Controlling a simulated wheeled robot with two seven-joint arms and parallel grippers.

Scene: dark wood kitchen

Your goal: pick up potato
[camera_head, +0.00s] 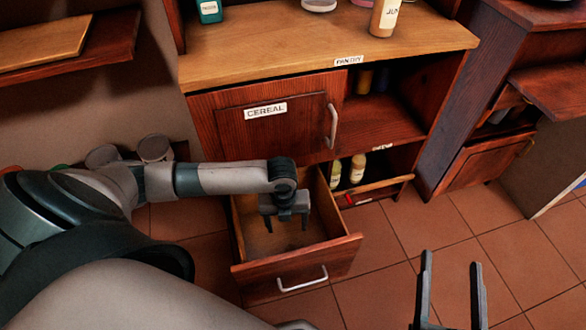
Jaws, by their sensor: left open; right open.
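I cannot make out a potato in the head view. My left gripper (287,228) is open, with its fingers pointing down over the pulled-out wooden drawer (305,268). No object shows between its fingers. The visible part of the drawer floor looks bare, but my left arm and gripper hide some of it. My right gripper (450,263) is open and empty at the lower right, in front of the tiled floor and apart from the cabinet.
Above the drawer is a shut door labelled CEREAL (266,110). Bottles (357,168) stand in the low compartment right of the drawer. The counter (270,52) holds a JUN-labelled bottle (385,17). Tiled floor (400,235) lies clear to the right.

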